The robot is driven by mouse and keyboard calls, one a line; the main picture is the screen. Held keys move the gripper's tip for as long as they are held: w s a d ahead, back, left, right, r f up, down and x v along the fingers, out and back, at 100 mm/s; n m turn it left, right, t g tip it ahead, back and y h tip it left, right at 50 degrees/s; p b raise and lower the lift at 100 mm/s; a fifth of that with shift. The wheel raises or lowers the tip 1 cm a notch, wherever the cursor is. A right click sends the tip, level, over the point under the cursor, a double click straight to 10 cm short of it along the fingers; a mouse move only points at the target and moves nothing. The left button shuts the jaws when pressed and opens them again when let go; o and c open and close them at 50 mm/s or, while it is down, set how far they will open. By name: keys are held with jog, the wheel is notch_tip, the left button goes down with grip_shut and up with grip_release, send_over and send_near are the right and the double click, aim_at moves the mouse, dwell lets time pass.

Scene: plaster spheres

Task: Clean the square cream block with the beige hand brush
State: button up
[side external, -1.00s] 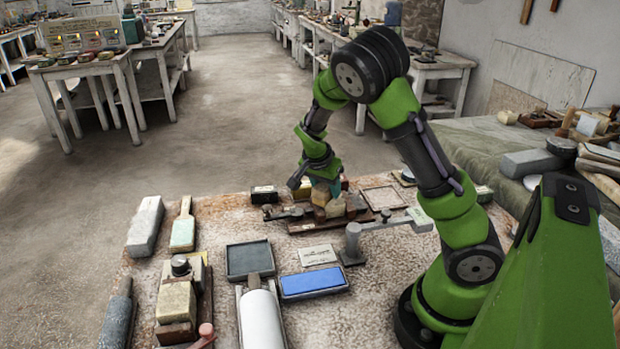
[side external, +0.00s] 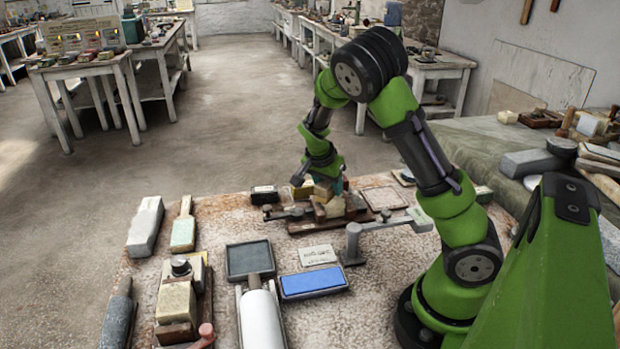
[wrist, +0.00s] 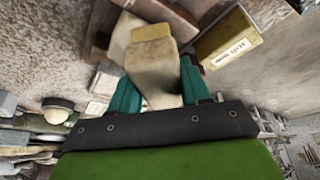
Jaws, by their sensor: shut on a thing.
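My gripper (side external: 336,186) is low over the cluttered far part of the table in the side view. In the wrist view its two teal fingers (wrist: 157,78) are shut on a pale beige piece, which I take for the beige hand brush (wrist: 152,62). A cream block (wrist: 122,36) lies just beyond the held piece and is partly hidden by it; I cannot tell whether they touch. In the side view a cream block (side external: 334,208) shows below the fingers, among brown pieces on a dark wooden board (side external: 305,228). The brush is mostly hidden there.
A yellowish labelled box (wrist: 227,38) is close to the right finger. A grey metal arm on a post (side external: 355,240) stands in front of the board. A blue stone (side external: 313,282), a dark tray (side external: 248,260) and a white roller (side external: 261,318) lie nearer. The table's far edge is close.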

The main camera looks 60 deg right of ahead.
jog(key=shift+d, duration=0.65)
jog(key=shift+a+r, duration=0.35)
jog(key=shift+a, duration=0.25)
jog(key=shift+a+r, duration=0.35)
jog(key=shift+a, duration=0.2)
jog(key=shift+s, duration=0.1)
jog(key=shift+s+f, duration=0.1)
jog(key=shift+s, duration=1.5)
jog(key=shift+f, duration=0.6)
